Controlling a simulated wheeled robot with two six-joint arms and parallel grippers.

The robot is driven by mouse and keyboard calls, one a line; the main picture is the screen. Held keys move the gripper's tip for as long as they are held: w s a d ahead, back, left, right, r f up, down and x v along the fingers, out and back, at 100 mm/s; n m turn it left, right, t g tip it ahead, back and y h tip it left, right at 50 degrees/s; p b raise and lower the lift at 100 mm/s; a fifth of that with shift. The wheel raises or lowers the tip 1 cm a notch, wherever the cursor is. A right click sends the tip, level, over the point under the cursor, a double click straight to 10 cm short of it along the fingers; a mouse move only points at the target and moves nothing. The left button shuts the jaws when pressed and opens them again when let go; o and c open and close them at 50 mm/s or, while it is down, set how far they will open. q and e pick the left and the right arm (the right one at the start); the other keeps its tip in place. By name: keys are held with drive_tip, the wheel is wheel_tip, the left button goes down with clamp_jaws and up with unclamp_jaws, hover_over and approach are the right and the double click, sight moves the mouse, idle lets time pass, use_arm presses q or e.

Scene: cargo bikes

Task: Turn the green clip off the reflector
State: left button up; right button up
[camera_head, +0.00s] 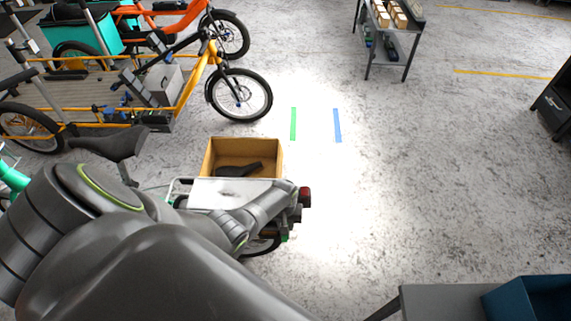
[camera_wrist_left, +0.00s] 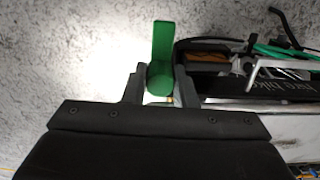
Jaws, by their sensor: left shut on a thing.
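The green clip (camera_wrist_left: 162,48) stands between the two fingers of my left gripper (camera_wrist_left: 160,88) in the left wrist view. The fingers are shut on its lower, rounded end, and its flat tab points away from the gripper. In the head view my left gripper (camera_head: 297,214) is at the rear end of a cargo bike, close to a red part (camera_head: 305,194) that looks like the reflector. A small bit of green (camera_head: 284,237) shows just below the gripper there. In the left wrist view I cannot make out the reflector, so the clip's contact with it is unclear.
The bike's rear rack (camera_head: 207,193) lies under my forearm, with a cardboard box (camera_head: 272,171) holding a dark saddle behind it. Other cargo bikes stand at upper left. A grey table with a blue bin (camera_head: 528,300) is at lower right. The floor right of the bike is clear.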

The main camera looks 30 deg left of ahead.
use_arm(q)
drive_tip(key=shift+n, duration=0.4)
drive_tip(key=o, duration=1)
drive_tip(key=shift+r+p, duration=0.4)
drive_tip(key=shift+r, duration=0.25)
wheel_tip(320, 180, up, 16)
drive_tip(key=p, duration=0.2)
drive_tip(key=shift+a, duration=0.4)
